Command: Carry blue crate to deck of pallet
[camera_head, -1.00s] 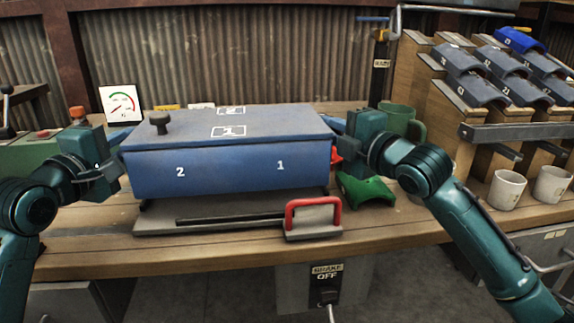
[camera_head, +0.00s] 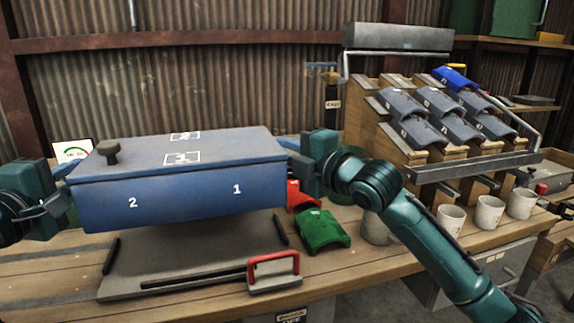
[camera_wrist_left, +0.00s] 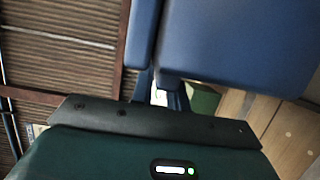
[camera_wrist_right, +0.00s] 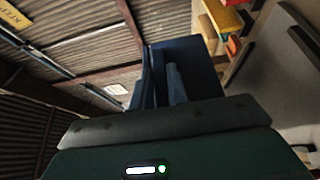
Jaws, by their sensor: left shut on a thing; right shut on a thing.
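The blue crate (camera_head: 180,204) hangs between my two grippers, with its numbered front facing me and a black knob on its lid. It is raised above a dark grey plate (camera_head: 190,264) on the bench. My left gripper (camera_head: 68,172) is shut on its left end, and the crate also shows in the left wrist view (camera_wrist_left: 235,45). My right gripper (camera_head: 292,150) is shut on its right end, and the crate shows in the right wrist view (camera_wrist_right: 190,55). The fingertips are partly hidden. I cannot make out a pallet.
A red-handled block (camera_head: 273,272) sits at the plate's front. A green curved piece (camera_head: 322,230) and a red piece (camera_head: 298,197) lie right of the plate. Several mugs (camera_head: 451,219) stand before a wooden rack (camera_head: 400,150) of grey curved pieces. A gauge (camera_head: 72,151) stands behind the crate's left end.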

